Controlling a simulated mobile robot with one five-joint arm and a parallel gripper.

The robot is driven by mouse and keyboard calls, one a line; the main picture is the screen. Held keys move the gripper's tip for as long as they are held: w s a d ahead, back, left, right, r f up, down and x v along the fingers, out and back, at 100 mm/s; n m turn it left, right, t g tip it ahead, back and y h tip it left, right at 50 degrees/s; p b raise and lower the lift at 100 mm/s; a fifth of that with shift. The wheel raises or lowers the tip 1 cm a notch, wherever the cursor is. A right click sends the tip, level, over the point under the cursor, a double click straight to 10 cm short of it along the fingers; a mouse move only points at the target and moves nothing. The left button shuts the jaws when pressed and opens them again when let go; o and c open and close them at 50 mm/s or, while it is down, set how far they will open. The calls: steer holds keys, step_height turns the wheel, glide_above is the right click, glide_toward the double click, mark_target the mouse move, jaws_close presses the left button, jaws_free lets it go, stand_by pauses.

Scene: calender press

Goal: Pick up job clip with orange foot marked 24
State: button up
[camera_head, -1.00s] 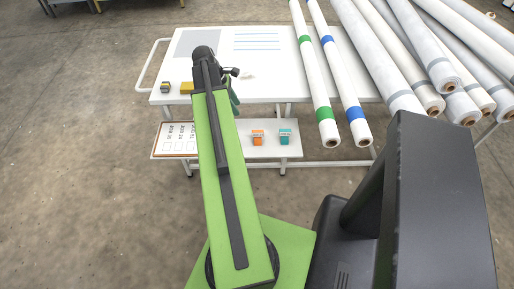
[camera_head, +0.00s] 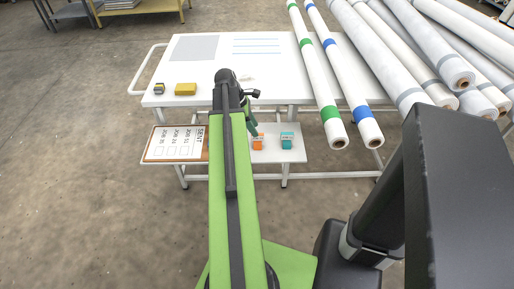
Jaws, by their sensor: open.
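A small job clip with an orange foot (camera_head: 258,142) stands on the low shelf of the white table, just right of my arm. Its number is too small to read. A similar clip with a teal foot (camera_head: 288,141) stands to its right. My gripper (camera_head: 253,130) hangs down from the arm's end, close by the orange clip in the picture and partly overlapping it. The gap in height or depth between them cannot be told. The jaws are small and partly hidden by my arm, open with nothing seen in them.
A board headed SENT with job rows (camera_head: 177,143) lies on the left of the shelf. A yellow block (camera_head: 185,89) and a small dark item (camera_head: 159,88) sit on the tabletop (camera_head: 200,70). Rolls with green (camera_head: 331,112) and blue (camera_head: 362,112) bands overhang the table's right side.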

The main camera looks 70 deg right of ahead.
mark_target(258, 139)
steer(key=b+x, duration=0.5)
steer(key=shift+s+a+f, duration=0.15)
steer(key=shift+r, duration=0.2)
jaws_close()
